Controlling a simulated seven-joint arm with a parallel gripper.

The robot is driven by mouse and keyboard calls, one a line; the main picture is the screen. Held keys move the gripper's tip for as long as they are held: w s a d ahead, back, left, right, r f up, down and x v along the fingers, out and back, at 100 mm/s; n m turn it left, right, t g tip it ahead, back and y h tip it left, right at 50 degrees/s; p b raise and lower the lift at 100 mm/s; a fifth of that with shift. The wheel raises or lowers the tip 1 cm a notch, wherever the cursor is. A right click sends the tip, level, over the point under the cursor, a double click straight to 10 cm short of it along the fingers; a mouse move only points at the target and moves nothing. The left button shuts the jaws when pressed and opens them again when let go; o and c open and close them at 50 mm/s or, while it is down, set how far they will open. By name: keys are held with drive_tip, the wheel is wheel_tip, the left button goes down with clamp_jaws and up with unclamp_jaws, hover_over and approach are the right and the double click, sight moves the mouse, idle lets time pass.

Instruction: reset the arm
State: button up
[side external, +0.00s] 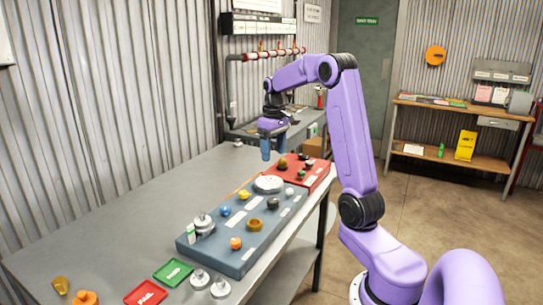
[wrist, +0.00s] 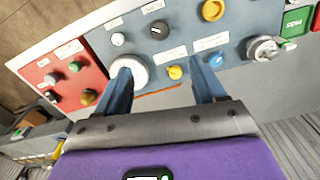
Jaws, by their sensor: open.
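My gripper (side external: 271,146) is open and empty, its blue fingers pointing down in the air above the far part of the bench. In the wrist view my gripper (wrist: 165,85) has its two fingers well apart, with a yellow knob (wrist: 175,72) showing between them. The arm is bent over the bench from the right. Below lies a blue-grey panel (side external: 228,246) with several knobs and a white round dial (side external: 268,184). A red panel (side external: 318,173) with small knobs adjoins its far end.
Green (side external: 173,272) and red (side external: 146,293) labelled plates, metal fittings (side external: 200,279) and orange pieces (side external: 85,298) lie at the near end of the bench (side external: 100,225). The bench's left side is clear. A pipe (side external: 265,55) runs along the corrugated wall. Shelves (side external: 462,110) stand at the back right.

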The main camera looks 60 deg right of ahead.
drive_tip(key=shift+a, duration=0.1)
drive_tip(key=s+a+f+n, duration=0.1)
drive_tip(key=s+a+n, duration=0.15)
drive_tip(key=a, duration=0.95)
drive_tip(key=s+a+n, duration=0.2)
drive_tip(key=a+n, duration=0.2)
drive_tip(key=a, duration=0.8)
drive_tip(key=s+a+f+n, duration=0.2)
drive_tip(key=s+a+n, duration=0.2)
drive_tip(key=s, duration=0.6)
drive_tip(key=s+a+f+n, duration=0.2)
drive_tip(key=s+a+n, duration=0.2)
drive_tip(key=s, duration=0.7)
drive_tip(key=shift+a, duration=0.55)
drive_tip(key=shift+w, duration=0.1)
